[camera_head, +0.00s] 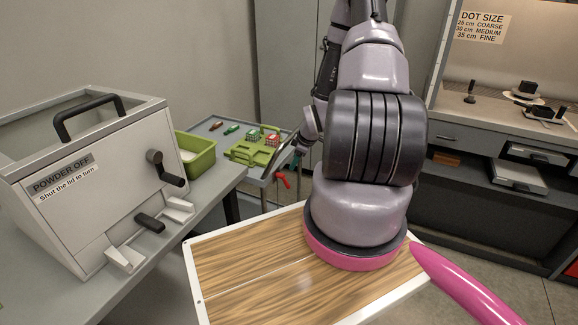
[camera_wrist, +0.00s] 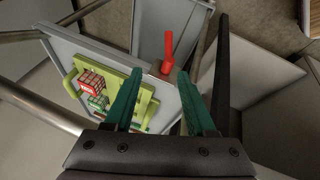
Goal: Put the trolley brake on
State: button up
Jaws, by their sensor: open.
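The trolley (camera_head: 206,127) is grey and stands beyond the wooden board, carrying a green tray (camera_head: 245,153) and small tools. It also shows in the wrist view (camera_wrist: 112,48). A red lever (camera_wrist: 168,50), apparently the brake, sits at the trolley's edge, and it shows as a small red shape in the head view (camera_head: 283,180). My gripper (camera_wrist: 161,74) is open, its two teal fingers apart. In the wrist view the lever appears between and beyond the fingertips; whether they touch it cannot be told. The gripper is small and partly hidden in the head view.
A powder cabinet (camera_head: 92,190) with black handles stands on the left bench, with a green bin (camera_head: 197,156) behind it. Grey cupboards (camera_head: 285,75) rise behind the trolley. A dark workbench (camera_head: 470,210) stands at right. Floor shows at lower right.

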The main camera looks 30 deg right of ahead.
aim_at(285, 181)
jog(key=shift+n, duration=0.3)
jog(key=x, duration=0.4)
jog(key=s+x, duration=0.1)
jog(key=x, duration=0.4)
jog(key=a+x, duration=0.1)
jog(key=x, duration=0.4)
jog(key=shift+s+f, duration=0.2)
jog(key=shift+f, duration=0.2)
grip_shut()
